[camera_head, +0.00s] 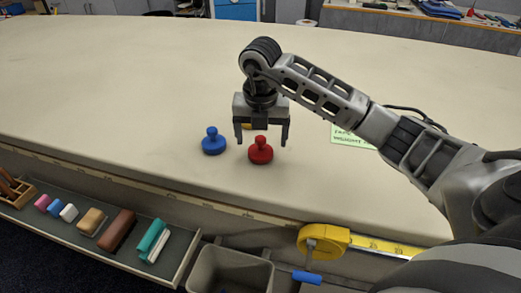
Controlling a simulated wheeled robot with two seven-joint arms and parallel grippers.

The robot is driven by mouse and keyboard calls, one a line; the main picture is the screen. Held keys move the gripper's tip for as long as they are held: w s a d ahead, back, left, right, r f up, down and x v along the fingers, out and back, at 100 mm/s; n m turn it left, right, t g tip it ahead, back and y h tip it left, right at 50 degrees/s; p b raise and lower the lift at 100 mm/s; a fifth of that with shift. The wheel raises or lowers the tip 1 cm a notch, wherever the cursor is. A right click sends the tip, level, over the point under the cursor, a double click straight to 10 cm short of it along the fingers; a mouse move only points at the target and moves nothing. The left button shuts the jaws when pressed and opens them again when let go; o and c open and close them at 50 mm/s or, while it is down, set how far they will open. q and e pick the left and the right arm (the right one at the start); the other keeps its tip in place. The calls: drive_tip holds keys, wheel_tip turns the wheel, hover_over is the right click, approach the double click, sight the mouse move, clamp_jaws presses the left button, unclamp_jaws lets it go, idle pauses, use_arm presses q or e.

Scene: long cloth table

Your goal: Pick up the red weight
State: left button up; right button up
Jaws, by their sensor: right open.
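The red weight (261,151) is a round disc with a knob on top, standing upright on the cloth table (130,90). A blue weight (213,141) of the same shape stands just left of it. My right gripper (262,138) points down, open and empty, with its fingers spread above and around the red weight's knob in the picture. I cannot tell how far above or behind the weight the fingertips are. Something yellow (254,126) shows between the fingers, mostly hidden by the gripper. My left gripper is not in view.
A tray (183,262) with several coloured blocks hangs along the front edge at lower left. A grey bin (230,265) and a yellow tape measure (323,240) are at the front edge. A green note (352,136) lies partly behind my right arm. The table's left and back are clear.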

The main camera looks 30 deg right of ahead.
sight(260, 139)
drive_tip(key=f, duration=0.3)
drive_tip(key=shift+w+f, duration=0.2)
drive_tip(key=shift+f, duration=0.05)
drive_tip(key=c, duration=1.4)
drive_tip(key=shift+r, duration=0.1)
